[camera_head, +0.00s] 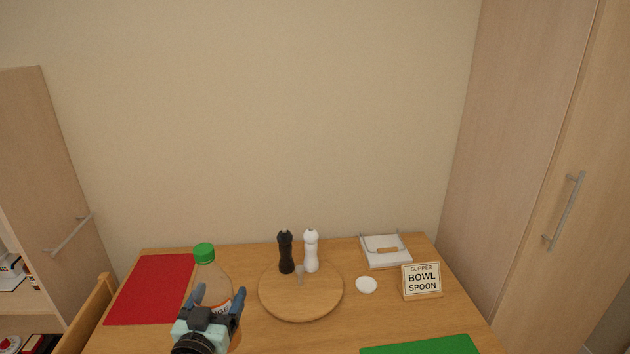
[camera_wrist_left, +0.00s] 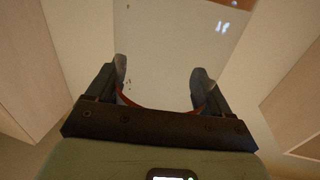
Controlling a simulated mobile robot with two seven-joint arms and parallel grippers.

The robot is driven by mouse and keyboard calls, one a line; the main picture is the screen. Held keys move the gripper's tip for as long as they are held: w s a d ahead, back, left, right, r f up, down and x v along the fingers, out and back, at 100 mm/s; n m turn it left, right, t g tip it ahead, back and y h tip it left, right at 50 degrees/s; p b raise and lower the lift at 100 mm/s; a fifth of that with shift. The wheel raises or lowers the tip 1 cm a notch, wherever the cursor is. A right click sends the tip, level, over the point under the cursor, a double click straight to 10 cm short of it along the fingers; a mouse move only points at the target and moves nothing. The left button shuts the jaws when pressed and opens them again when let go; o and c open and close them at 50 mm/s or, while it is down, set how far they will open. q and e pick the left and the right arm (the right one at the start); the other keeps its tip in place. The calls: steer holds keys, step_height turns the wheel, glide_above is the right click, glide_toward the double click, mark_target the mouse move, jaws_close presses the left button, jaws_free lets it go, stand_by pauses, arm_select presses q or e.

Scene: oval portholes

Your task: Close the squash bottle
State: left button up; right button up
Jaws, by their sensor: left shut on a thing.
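The squash bottle (camera_head: 210,274) is clear with a pale orange tint and a label partly in sight. It looks upright at the left of the table. A green cap (camera_head: 204,252) sits on its top; I cannot tell how tight it is. My left gripper (camera_head: 218,296) is shut on the bottle's body from the front. The gripper and wrist hide the lower part, so I cannot tell whether the base touches the table. In the left wrist view, the bottle's see-through body (camera_wrist_left: 175,45) is between the two fingers (camera_wrist_left: 160,90). My right gripper is not in view.
The table holds a red mat (camera_head: 150,290), a round wooden board (camera_head: 300,304) with a black mill (camera_head: 286,252) and a white mill (camera_head: 311,250), a white disc (camera_head: 366,285), a napkin holder (camera_head: 385,260), a sign (camera_head: 422,281) and a green mat (camera_head: 425,346).

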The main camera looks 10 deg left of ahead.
arm_select(q)
steer(key=d+f+p, duration=0.2)
steer(key=d+f, duration=0.2)
steer(key=f, duration=0.5)
steer(key=d+f+p, duration=0.3)
steer(key=d+f, duration=0.1)
steer(key=f, duration=0.4)
steer(key=shift+w+f+h+p, duration=0.15)
steer(key=shift+f+h+p, duration=0.15)
steer(key=shift+f+p, duration=0.1)
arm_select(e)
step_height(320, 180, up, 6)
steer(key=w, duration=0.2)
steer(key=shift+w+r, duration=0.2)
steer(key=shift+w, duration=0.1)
arm_select(q)
steer(key=shift+d, duration=0.15)
steer(key=w+d+m+g+h, duration=0.4)
steer(key=d+m+g+h, duration=0.5)
steer(key=d+m+h, duration=0.4)
steer(key=d+h, duration=0.2)
steer(key=h, duration=0.1)
steer(key=shift+d+g, duration=0.35)
steer(key=shift+g, duration=0.05)
jaws_close()
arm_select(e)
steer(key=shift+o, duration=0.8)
